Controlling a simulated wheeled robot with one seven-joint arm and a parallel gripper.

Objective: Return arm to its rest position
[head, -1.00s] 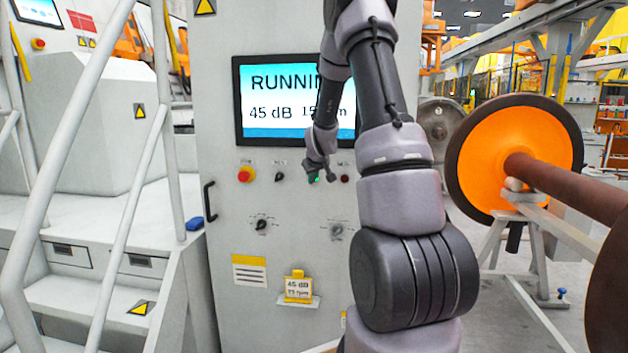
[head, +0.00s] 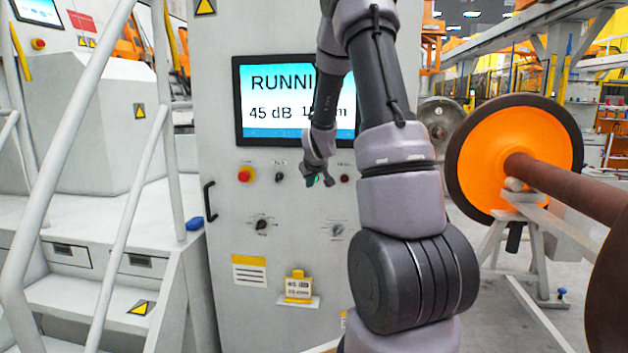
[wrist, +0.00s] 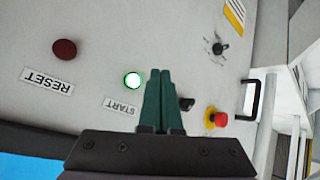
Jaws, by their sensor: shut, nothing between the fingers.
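My gripper (head: 319,180) is in front of the control cabinet (head: 225,300), near the row of buttons below the screen. In the wrist view its two green fingers (wrist: 160,75) are together with nothing between them. The fingertips appear beside the lit green START button (wrist: 133,80); whether they touch the panel I cannot tell. In the head view the green button (head: 316,178) is mostly hidden behind my gripper. The screen (head: 285,85) reads RUNNING and 45 dB, partly covered by my arm.
A red emergency button (head: 246,174) and rotary knobs (head: 262,225) sit on the panel. A dark red RESET button (wrist: 64,49) is in the wrist view. White stair railings (head: 75,140) stand at left. An orange-faced wheelset (head: 480,160) rests on a stand at right.

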